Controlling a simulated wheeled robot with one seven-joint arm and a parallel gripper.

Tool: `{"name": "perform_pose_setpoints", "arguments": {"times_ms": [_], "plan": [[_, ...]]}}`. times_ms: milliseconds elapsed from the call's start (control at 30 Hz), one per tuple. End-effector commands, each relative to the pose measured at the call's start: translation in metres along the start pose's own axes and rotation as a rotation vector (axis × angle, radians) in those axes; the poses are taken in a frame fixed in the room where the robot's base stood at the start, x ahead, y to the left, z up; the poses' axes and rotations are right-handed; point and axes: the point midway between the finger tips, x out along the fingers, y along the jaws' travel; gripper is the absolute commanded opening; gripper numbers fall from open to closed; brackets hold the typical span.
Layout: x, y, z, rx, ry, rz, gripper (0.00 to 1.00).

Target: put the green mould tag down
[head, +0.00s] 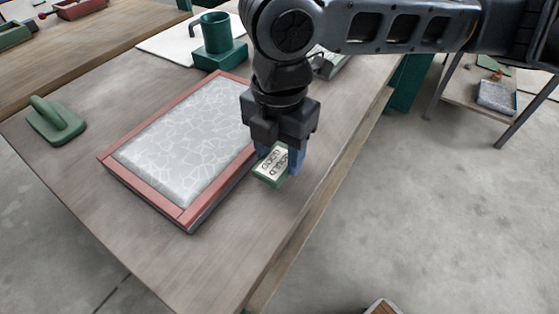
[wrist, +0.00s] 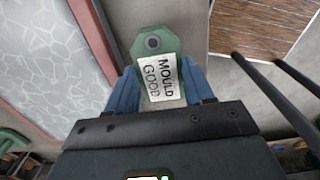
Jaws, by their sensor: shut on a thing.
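The green mould tag (head: 270,166) has a white label with dark lettering. My gripper (head: 279,172) is shut on it, pointing down, with a blue finger on each side. In the wrist view the tag (wrist: 156,62) lies between the fingers (wrist: 160,92); its label reads "MOULD GOOD" and its holed end sticks out past them. The tag is over the table, just right of the red-framed mould (head: 149,199). I cannot tell whether it touches the tabletop.
The mould's grey, pale-veined filling (head: 190,145) lies left of my gripper. A green hand float (head: 55,120) sits at the table's left, and a green cup (head: 217,33) stands at the back. Bare tabletop (head: 190,258) lies in front; the table's right edge is close.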

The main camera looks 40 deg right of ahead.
Motion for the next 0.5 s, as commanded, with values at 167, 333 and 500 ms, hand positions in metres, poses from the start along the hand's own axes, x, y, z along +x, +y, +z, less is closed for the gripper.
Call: {"name": "perform_pose_setpoints", "arguments": {"times_ms": [167, 333, 500], "plan": [[0.026, -0.001, 0.000, 0.000, 0.001, -0.003, 0.23], [0.033, 0.000, 0.000, -0.001, 0.001, -0.001, 0.23], [0.033, 0.000, 0.000, -0.001, 0.001, -0.001, 0.23]]}}
